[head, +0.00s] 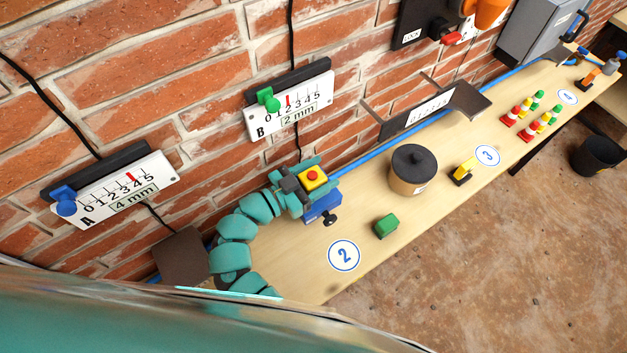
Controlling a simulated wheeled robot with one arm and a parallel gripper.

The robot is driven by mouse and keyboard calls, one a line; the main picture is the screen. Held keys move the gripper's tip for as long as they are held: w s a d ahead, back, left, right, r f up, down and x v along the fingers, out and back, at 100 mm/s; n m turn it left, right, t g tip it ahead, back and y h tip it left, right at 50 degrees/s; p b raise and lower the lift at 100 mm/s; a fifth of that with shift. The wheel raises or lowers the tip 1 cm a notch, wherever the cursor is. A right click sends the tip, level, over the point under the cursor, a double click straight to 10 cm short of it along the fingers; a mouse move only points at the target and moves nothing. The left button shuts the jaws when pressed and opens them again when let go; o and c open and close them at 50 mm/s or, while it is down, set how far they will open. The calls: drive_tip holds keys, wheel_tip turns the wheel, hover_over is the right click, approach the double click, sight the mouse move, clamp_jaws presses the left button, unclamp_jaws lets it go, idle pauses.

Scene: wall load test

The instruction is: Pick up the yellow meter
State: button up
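My teal arm reaches up from the lower left, and its end, my gripper (303,184), is over the bench beside the brick wall. A small yellow block with a red round top (313,177) shows among the teal and dark parts of my gripper. I cannot tell whether the fingers hold it or only stand around it. A blue clamp-like block with a black knob (322,208) is just below it in the picture. Another yellow piece on a black base (464,171) stands apart on the bench, left of the round mark 3. I cannot tell which yellow thing is the meter.
The wooden bench (300,277) runs along the wall. Scale panels A (115,190) and B (290,106) hang on the wall.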

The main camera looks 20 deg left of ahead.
drive_tip(key=c, duration=1)
